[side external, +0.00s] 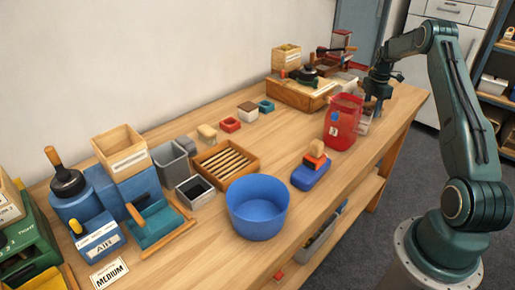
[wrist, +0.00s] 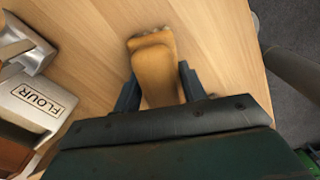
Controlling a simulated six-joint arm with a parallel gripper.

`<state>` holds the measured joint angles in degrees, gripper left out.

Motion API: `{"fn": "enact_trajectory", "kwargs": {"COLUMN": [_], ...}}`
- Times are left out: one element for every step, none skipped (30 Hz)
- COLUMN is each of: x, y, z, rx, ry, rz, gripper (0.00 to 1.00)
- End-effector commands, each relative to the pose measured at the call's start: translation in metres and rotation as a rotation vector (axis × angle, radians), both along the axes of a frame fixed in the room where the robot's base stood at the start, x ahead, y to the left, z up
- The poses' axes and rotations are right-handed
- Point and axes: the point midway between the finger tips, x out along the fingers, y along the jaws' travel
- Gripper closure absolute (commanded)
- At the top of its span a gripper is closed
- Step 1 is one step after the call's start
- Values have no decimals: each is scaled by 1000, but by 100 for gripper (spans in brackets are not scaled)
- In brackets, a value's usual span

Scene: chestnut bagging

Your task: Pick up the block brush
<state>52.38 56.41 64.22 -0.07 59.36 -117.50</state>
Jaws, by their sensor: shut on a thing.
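The block brush (wrist: 153,62) shows in the wrist view as a tan wooden block with a bumpy far end. It lies between the two dark blue fingers of my gripper (wrist: 160,88), which is shut on it. The near part of the brush is hidden by the gripper body. In the side view my gripper (side external: 375,102) points down at the far right of the bench, just behind the red container (side external: 342,125). The brush cannot be made out clearly there.
In the wrist view, a box labelled FLOUR (wrist: 37,101) stands left of my gripper, and the bench edge is close on the right. In the side view, a wooden box (side external: 300,94) stands left of my gripper. A blue bowl (side external: 257,212) is nearer the front.

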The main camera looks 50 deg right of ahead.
Motion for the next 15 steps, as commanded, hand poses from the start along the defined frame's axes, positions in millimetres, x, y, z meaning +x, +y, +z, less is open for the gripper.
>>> {"fn": "enact_trajectory", "kwargs": {"x": [0,0,0,0,0,0,0,0,0,1,1,1,1,1,1], "y": [0,0,0,0,0,0,0,0,-1,-1,-1,-1,-1,-1,-1], "z": [1,1,1,2,3,5,6,8,11,14,17,22,26,30,35], "rx": [0,0,0,-1,-1,-1,-1,-1,-2,-2,-3,-3,-3,-3,-3], "ry": [-1,-1,-1,0,0,0,0,0,-1,-1,-2,-3,-3,-3,-3], "rz": [0,0,0,0,0,0,0,0,0,0,0,0,0,0,0], "gripper": [83,83,83,83,83,83,83,83,83,83,83,83,83,83,83]}}
